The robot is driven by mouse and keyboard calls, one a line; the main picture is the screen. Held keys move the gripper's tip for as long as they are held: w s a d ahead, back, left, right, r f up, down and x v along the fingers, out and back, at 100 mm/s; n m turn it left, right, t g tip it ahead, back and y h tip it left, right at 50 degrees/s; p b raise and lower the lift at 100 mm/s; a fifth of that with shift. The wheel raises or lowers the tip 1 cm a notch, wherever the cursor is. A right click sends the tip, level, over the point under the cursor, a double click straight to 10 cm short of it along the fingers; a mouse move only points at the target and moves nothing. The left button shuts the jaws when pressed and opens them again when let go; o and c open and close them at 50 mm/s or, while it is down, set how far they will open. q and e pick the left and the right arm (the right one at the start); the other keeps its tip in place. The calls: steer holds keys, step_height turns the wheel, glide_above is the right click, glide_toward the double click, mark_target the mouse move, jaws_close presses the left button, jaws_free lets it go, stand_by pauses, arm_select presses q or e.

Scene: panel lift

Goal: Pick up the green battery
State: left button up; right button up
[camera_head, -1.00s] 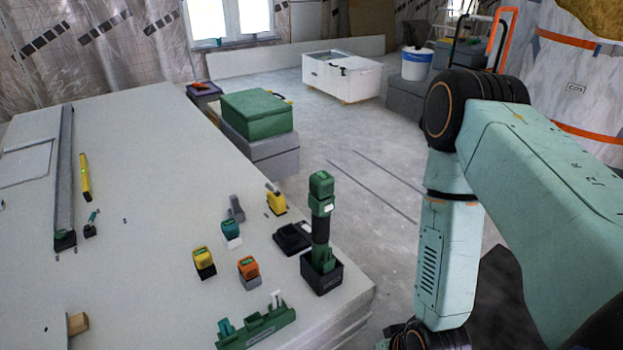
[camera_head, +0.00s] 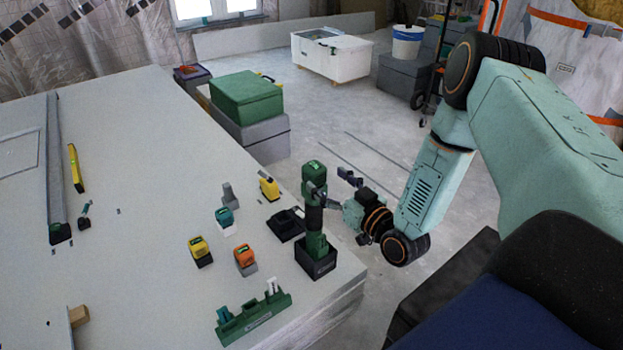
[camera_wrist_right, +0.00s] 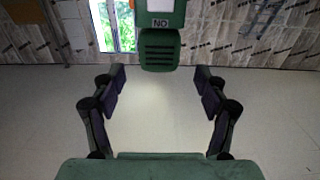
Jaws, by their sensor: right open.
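A green and black tool (camera_head: 313,222) stands upright in a small black box (camera_head: 315,262) near the right edge of the white panel stack. Its green top block (camera_head: 314,172) looks like the green battery. A green block (camera_wrist_right: 160,40) with a label and slots shows at the top of the right wrist view, ahead of the fingers. My right gripper (camera_head: 347,207) is open and empty, just right of the tool; it also shows open in the wrist view (camera_wrist_right: 160,82). I cannot tell whether it touches the tool. My left gripper is out of view.
Yellow (camera_head: 201,252), orange (camera_head: 245,259) and teal (camera_head: 225,219) blocks stand left of the tool. A black charger-like piece (camera_head: 286,224) lies beside it. A green holder (camera_head: 253,318) lies in front. Green (camera_head: 248,98) and grey cases stand behind on the floor.

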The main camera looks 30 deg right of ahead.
mark_target(321, 178)
steer(key=w+b, duration=0.1)
steer(key=w, duration=0.1)
steer(key=w+b, duration=0.1)
steer(key=w, duration=0.1)
steer(key=w+f+b, duration=0.1)
steer(key=w, duration=0.1)
steer(key=shift+a, duration=0.2)
steer(key=shift+c, duration=0.4)
steer(key=c, duration=1.3)
step_height(321, 178, up, 10)
steer(key=p, duration=0.5)
steer(key=shift+r, duration=0.1)
